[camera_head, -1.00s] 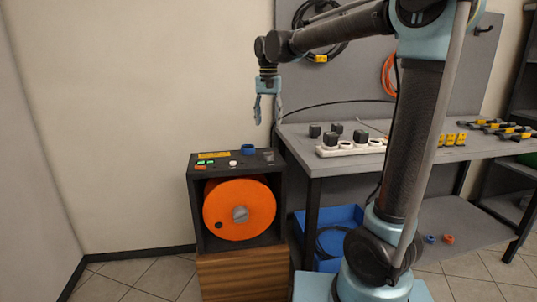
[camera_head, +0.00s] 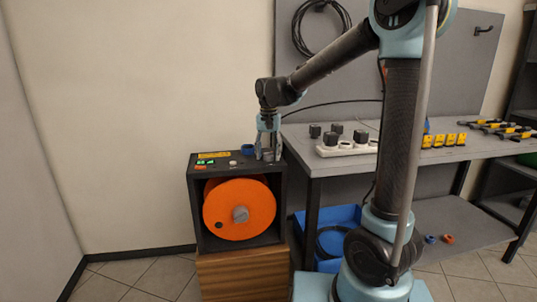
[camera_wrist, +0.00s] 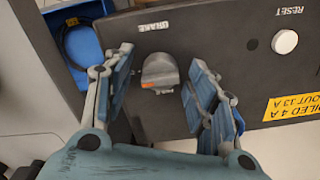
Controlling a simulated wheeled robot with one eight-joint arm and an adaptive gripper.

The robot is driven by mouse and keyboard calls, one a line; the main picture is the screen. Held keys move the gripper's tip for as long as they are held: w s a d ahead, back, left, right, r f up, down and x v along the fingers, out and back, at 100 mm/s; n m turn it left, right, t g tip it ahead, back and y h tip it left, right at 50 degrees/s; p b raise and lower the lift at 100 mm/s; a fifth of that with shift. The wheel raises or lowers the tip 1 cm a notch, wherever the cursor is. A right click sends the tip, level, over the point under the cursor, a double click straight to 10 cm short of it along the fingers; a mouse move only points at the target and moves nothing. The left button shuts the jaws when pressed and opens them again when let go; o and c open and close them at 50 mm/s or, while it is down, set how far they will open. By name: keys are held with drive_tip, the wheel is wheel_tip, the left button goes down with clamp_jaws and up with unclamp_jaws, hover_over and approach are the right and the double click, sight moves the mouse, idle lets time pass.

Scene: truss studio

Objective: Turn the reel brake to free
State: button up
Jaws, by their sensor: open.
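The reel brake knob (camera_wrist: 160,72) is a grey knob on the dark top panel, under the upside-down label "BRAKE" in the wrist view. My gripper (camera_wrist: 160,92) is open, with one finger on each side of the knob and a visible gap on both sides. In the head view my gripper (camera_head: 267,156) points down at the right part of the reel box's top (camera_head: 230,168). The knob is partly hidden by the fingers there. The orange reel (camera_head: 239,208) sits inside the box's open front.
A white reset button (camera_wrist: 285,41) and a yellow label (camera_wrist: 293,104) are on the same panel. The workbench (camera_head: 330,165) with a power strip (camera_head: 345,148) stands right. A blue bin (camera_head: 300,222) is below.

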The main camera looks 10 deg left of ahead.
drive_tip(key=c, duration=1.1)
